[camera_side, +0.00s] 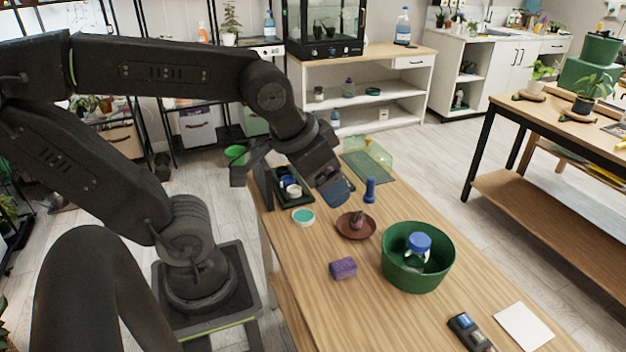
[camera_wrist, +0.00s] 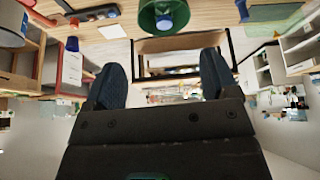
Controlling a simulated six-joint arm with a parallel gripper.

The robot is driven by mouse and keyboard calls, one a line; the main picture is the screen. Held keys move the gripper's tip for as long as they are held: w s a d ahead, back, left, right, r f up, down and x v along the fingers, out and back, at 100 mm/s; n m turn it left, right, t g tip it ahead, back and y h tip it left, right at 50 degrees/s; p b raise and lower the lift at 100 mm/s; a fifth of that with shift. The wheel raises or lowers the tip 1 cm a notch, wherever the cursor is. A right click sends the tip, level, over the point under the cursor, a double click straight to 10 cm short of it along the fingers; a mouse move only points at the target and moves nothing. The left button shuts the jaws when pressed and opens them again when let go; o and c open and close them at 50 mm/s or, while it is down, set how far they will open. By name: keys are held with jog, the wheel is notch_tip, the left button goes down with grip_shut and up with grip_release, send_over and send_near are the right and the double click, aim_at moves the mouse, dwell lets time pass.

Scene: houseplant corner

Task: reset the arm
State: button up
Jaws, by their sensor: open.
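My gripper (camera_side: 335,188) hangs above the far left part of the wooden table (camera_side: 300,255) in the side view. It points down and to the right, close to a blue upright object (camera_side: 370,190). In the wrist view my gripper (camera_wrist: 161,72) shows two blue-padded fingers spread wide apart, with nothing between them. The gap between the fingers is hard to see in the side view. Whether the fingertips touch anything on the table is not clear, but nothing is held.
A green pot (camera_side: 394,268) holding a blue-capped bottle (camera_side: 419,244) stands on the table. Near it are a purple block (camera_side: 343,268), a brown saucer (camera_side: 347,234), a teal-topped disc (camera_side: 303,215), a handheld device (camera_side: 470,331) and white paper (camera_side: 523,326). The table's front left is clear.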

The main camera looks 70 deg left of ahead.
jog(key=shift+s+d+m, duration=0.1)
jog(key=shift+s+m, duration=0.3)
jog(key=shift+s, duration=0.45)
